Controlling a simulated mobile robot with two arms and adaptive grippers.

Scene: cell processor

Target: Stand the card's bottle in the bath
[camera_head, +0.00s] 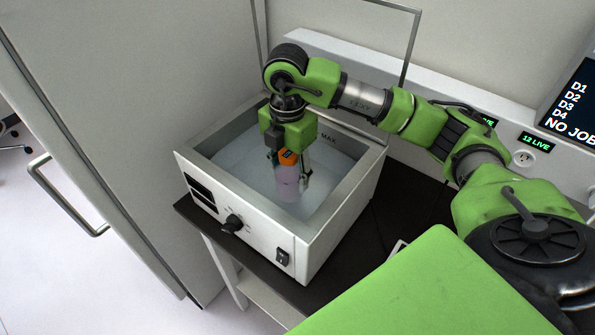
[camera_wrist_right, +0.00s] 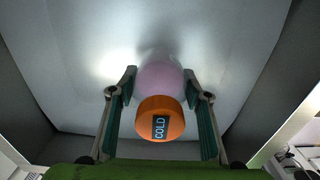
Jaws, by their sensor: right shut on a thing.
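The bath (camera_head: 340,205) is a white box with a grey rim and a "MAX" mark, standing on a dark bench. My right gripper (camera_head: 288,168) reaches down inside it, shut on a bottle (camera_head: 287,186) with a pinkish body and an orange cap. In the right wrist view the bottle's cap (camera_wrist_right: 160,120) reads "COLD", and the pink body (camera_wrist_right: 160,80) lies between the two fingers. The bottle looks upright, low inside the bath. I cannot tell whether it touches the bath floor. The card is not in view. My left gripper is not in view.
The bath's front has a knob (camera_head: 233,222) and a switch (camera_head: 283,257). A tall white cabinet (camera_head: 110,120) with a handle stands close on the left. A screen (camera_head: 575,105) reading "NO JOB" and a "12 LIVE" label are on the right.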

